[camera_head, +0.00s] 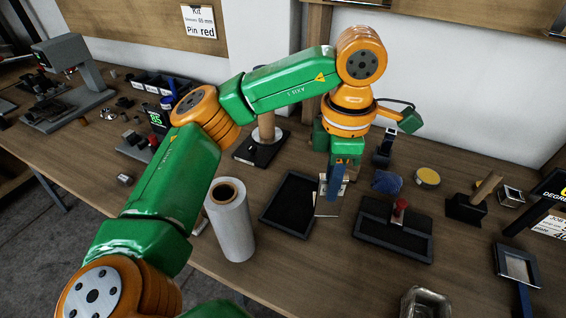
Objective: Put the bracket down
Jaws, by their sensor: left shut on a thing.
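My left gripper (341,160) points down over the middle of the bench, between two black trays. It is shut on a narrow blue upright piece, which looks like the bracket (335,184). The fingers hide its upper part. Its lower end is at or just above a small pale flat plate (327,208) on the bench; I cannot tell whether they touch. My right gripper is not in view.
A white roll (232,235) stands nearer. A blue block (387,181) and yellow-topped tin (428,177) are close on the right.

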